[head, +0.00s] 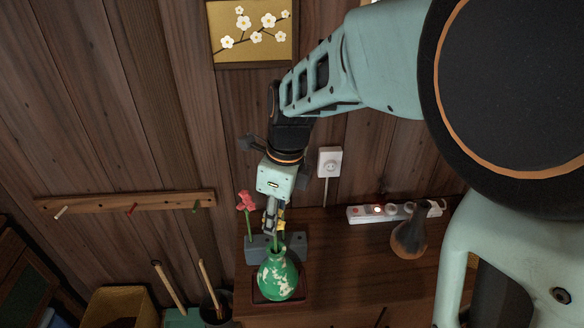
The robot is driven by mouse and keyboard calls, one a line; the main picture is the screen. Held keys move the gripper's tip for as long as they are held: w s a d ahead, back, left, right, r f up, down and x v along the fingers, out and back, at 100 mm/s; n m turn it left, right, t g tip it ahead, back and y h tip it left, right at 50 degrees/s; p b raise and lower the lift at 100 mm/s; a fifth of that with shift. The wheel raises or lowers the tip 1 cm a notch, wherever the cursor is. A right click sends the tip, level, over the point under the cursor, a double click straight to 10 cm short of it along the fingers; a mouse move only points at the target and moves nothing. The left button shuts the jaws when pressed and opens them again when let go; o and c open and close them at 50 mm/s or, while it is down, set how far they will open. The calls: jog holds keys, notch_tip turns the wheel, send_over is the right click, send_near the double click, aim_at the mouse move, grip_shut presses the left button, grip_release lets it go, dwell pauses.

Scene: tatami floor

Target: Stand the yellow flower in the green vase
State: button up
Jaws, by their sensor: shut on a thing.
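The green vase (277,277), with pale patches, stands upright on a dark red stand (263,298) on the wooden surface. My gripper (273,217) points down just above the vase and is shut on the yellow flower (281,225). The flower's head is small and partly hidden by the fingers. Its green stem (276,243) runs down toward the vase's mouth. From this view I cannot tell whether the stem's end is inside the neck or in front of or behind it.
A pink-red flower (246,201) stands in a grey block (258,248) behind the vase. A dark brown vase (409,238) and a power strip (368,212) are at the right. A peg rail (125,203) and wall socket (329,162) are on the wall. The surface between the vases is clear.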

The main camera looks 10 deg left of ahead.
jog(key=shift+f+b, duration=0.35)
jog(key=shift+f, duration=0.3)
jog(key=o, duration=1.1)
jog(key=shift+o, duration=0.2)
jog(key=o, duration=0.5)
jog(key=shift+r, duration=0.15)
jog(key=r, duration=0.4)
jog(key=d+r, duration=0.1)
jog(key=r, duration=0.6)
jog(key=shift+s+d+r, duration=0.1)
jog(key=shift+d+r, duration=0.25)
jog(key=shift+d, duration=0.1)
